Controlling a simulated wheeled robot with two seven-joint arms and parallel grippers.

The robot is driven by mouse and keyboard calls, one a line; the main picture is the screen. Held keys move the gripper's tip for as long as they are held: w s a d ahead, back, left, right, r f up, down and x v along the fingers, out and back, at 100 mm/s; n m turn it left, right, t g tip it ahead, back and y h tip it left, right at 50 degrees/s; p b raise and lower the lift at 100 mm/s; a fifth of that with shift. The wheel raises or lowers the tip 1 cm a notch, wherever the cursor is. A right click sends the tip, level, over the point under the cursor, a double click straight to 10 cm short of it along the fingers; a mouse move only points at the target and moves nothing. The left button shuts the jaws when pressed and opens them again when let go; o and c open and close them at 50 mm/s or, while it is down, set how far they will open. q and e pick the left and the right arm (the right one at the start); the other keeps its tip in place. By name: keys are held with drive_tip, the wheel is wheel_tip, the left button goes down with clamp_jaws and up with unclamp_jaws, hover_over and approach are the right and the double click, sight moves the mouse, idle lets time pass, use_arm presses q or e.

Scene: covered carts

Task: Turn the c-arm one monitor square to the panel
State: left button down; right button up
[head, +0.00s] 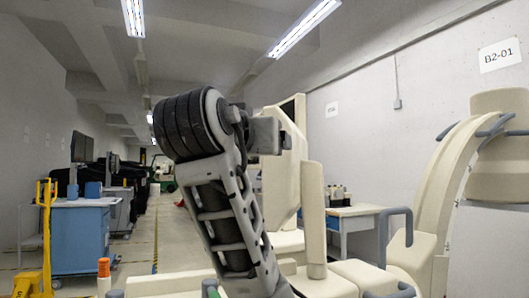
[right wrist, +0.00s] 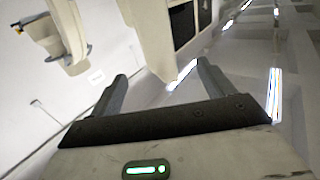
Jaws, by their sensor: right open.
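A tall beige housing with a dark screen face (head: 288,108), which looks like the c-arm one monitor, stands behind my raised arm in the head view and is partly hidden by it. In the right wrist view, a beige housing with dark panels (right wrist: 183,22) is at the top middle, beyond the fingers. My right gripper (right wrist: 163,82) is open with nothing between its fingers. It appears apart from the housing, though the distance is hard to tell. The panel cannot be singled out for sure. My left gripper is not in view.
A large beige curved c-arm (head: 448,185) stands at the right, near the wall sign (head: 499,54). A table with bottles (head: 352,210) is behind. At the left are a blue cart (head: 80,240) and a yellow pallet jack (head: 46,240). The aisle floor (head: 178,238) between is clear.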

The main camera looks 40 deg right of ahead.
drive_tip(key=p+x, duration=0.3)
drive_tip(key=x, duration=1.2)
drive_tip(key=shift+s+d, duration=0.15)
drive_tip(key=shift+s, duration=0.15)
drive_tip(key=c, duration=1.3)
drive_tip(key=shift+c, duration=0.4)
